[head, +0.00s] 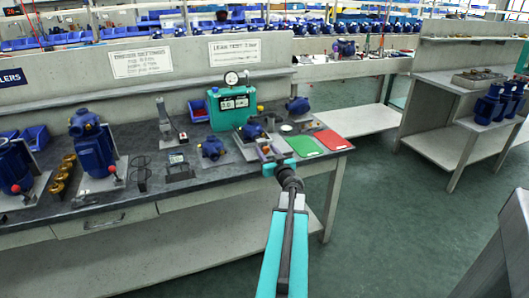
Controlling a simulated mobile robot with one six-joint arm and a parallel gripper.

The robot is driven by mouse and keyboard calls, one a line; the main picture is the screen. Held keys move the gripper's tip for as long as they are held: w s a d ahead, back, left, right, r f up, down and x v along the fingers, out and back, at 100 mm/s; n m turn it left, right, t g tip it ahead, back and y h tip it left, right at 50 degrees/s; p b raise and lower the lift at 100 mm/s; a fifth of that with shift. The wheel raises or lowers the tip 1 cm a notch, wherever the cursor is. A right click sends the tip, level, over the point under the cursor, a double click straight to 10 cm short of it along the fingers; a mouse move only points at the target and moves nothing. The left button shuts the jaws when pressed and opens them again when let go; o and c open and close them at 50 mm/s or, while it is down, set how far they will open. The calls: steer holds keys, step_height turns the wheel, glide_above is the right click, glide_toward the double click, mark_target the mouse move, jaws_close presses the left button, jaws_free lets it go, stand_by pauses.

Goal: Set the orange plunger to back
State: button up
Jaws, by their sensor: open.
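A small orange part (266,150), which looks like the orange plunger, shows just beyond my gripper. It sits at the front of a grey fixture (247,151) on the dark bench top. A blue pump body (252,131) sits on this fixture behind the orange part. My gripper (279,165) is open, at the bench's front edge, close to the orange part in the picture. Whether it touches is too small to tell. My gripper and wrist may hide part of the plunger, and its exact position along its travel cannot be made out.
A teal tester with a gauge (232,103) stands behind the fixture. A green mat (304,146) and a red mat (332,140) lie to the right. Another blue pump (212,148) and a small black stand (179,170) are on the left. Open floor (400,220) lies to the right.

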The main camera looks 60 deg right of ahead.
steer(key=shift+w+d, duration=0.3)
steer(key=shift+w, duration=0.2)
jaws_close()
steer(key=shift+p+v, duration=1)
steer(key=shift+v, duration=0.15)
steer(key=shift+s+a+r, duration=0.1)
steer(key=shift+a+f, duration=0.1)
steer(key=shift+f, duration=0.15)
steer(key=shift+s, duration=0.1)
